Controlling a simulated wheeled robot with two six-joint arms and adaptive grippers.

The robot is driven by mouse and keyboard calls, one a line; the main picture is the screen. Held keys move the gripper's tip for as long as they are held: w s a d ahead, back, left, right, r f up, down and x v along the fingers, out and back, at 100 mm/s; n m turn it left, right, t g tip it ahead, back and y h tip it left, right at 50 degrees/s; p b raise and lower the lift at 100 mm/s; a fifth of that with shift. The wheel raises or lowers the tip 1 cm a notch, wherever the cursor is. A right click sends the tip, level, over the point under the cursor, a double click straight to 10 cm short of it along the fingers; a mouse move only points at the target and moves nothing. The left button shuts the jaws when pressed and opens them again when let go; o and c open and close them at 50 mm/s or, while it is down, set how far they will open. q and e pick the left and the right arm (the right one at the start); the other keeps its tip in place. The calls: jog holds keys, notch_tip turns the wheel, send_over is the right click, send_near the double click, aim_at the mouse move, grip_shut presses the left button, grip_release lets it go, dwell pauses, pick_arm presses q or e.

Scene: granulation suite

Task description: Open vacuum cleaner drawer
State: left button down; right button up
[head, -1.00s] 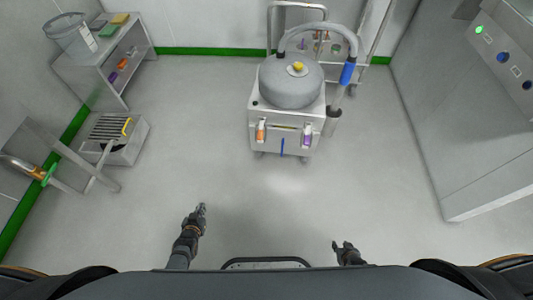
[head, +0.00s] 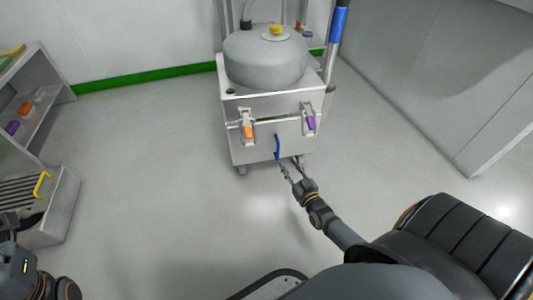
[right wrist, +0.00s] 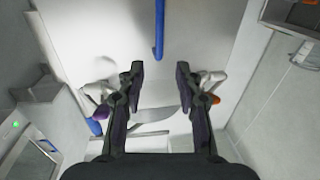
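The grey vacuum cleaner (head: 264,60) stands on a boxy metal base, whose front panel is the drawer front (head: 258,146). A blue vertical bar handle (head: 277,147) is on this front. It also shows in the right wrist view as a blue bar (right wrist: 159,28) at the top centre. My right gripper (head: 290,166) is open and empty, just in front of and below the handle. In the right wrist view its two fingers (right wrist: 160,72) are spread on either side of the handle's line, with the bar's end beyond the tips. My left arm shows at lower left; its fingers are out of view.
An orange latch (head: 248,131) and a purple latch (head: 310,122) flank the handle. A hose with a blue grip (head: 339,20) rises at the right. A low grated box (head: 60,218) and a shelf (head: 52,92) stand at left. The floor before the cleaner is clear.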

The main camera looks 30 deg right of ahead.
jog(key=b, duration=0.5)
send_over(278, 159)
jog(key=shift+w+d+b, duration=0.1)
jog(key=shift+w+b, duration=0.2)
grip_shut()
